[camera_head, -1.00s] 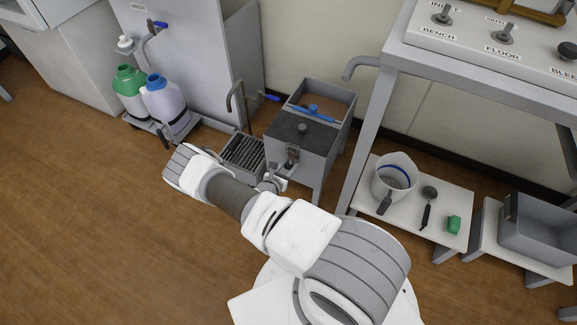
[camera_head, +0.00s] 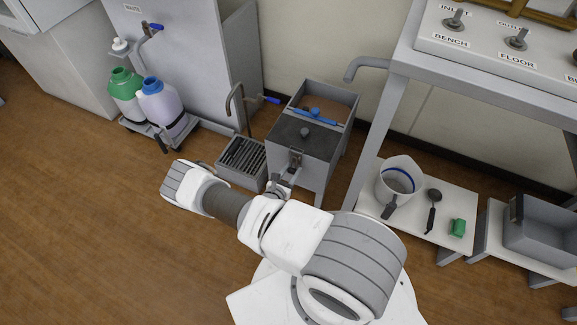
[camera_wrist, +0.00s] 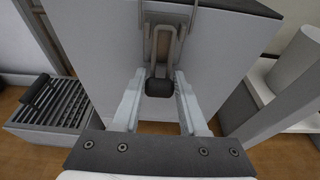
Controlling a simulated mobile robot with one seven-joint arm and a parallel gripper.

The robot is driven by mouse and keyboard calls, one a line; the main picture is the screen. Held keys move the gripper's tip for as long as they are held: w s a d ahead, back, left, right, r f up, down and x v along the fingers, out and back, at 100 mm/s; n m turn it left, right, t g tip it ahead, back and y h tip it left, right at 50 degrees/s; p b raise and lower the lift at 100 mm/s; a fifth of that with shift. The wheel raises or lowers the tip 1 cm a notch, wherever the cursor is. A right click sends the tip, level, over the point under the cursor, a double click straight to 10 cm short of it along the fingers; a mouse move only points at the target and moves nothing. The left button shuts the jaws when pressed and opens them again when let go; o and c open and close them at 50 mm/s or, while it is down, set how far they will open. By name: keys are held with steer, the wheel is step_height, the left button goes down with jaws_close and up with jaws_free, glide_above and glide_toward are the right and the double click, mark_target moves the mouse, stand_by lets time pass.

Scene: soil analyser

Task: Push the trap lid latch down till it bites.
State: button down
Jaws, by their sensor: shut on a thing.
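The lid latch (camera_head: 295,158) is a metal wire-and-lever piece on the front face. In the wrist view the latch (camera_wrist: 160,48) runs down from under the lid edge to a black-tipped lever (camera_wrist: 159,87). My gripper (camera_wrist: 160,80) has one pale finger on each side of this lever and is shut on it. In the head view my gripper (camera_head: 283,181) is at the box front, small and partly hidden by my wrist.
A slatted grey tray (camera_head: 242,157) stands left of the trap, also in the wrist view (camera_wrist: 52,105). Green and lilac bottles (camera_head: 160,101) stand farther left. A bench leg and a low shelf with a jug (camera_head: 399,180) are to the right. The floor at left is clear.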

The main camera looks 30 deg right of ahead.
stand_by(0.4)
steer(key=shift+c, duration=2.2)
jaws_free()
steer(key=shift+a, duration=0.1)
